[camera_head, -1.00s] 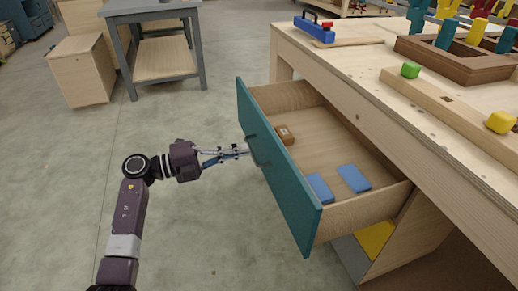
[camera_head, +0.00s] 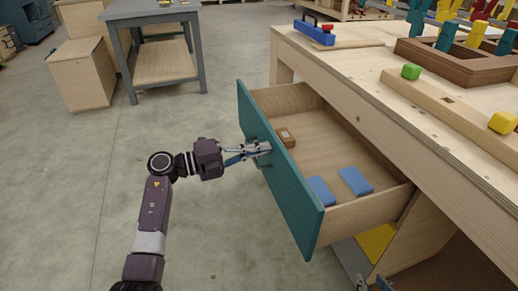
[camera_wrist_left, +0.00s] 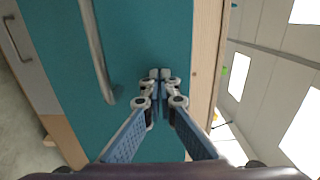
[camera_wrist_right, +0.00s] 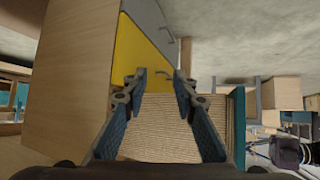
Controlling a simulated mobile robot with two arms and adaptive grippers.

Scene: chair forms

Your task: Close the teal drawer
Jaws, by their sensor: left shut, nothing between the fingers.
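The teal drawer (camera_head: 296,196) stands open, pulled out to the left from the wooden workbench. Its teal front also fills much of the left wrist view (camera_wrist_left: 130,40). A handle (camera_wrist_left: 97,50) runs along that front, left of my fingers. My left gripper (camera_head: 264,148) is shut and empty, with its fingertips at the outer face of the front; I cannot tell whether they touch. The shut tips also show in the left wrist view (camera_wrist_left: 160,74). My right gripper (camera_wrist_right: 160,74) is open and empty, near the drawer's wooden side (camera_wrist_right: 168,112). Its tips show at the head view's bottom edge.
Inside the drawer lie two blue blocks (camera_head: 355,181) and a brown block (camera_head: 286,138). A yellow panel (camera_head: 375,241) is below the drawer. The workbench top (camera_head: 345,65) holds toys and wooden frames. A grey table (camera_head: 155,50) stands behind on open floor.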

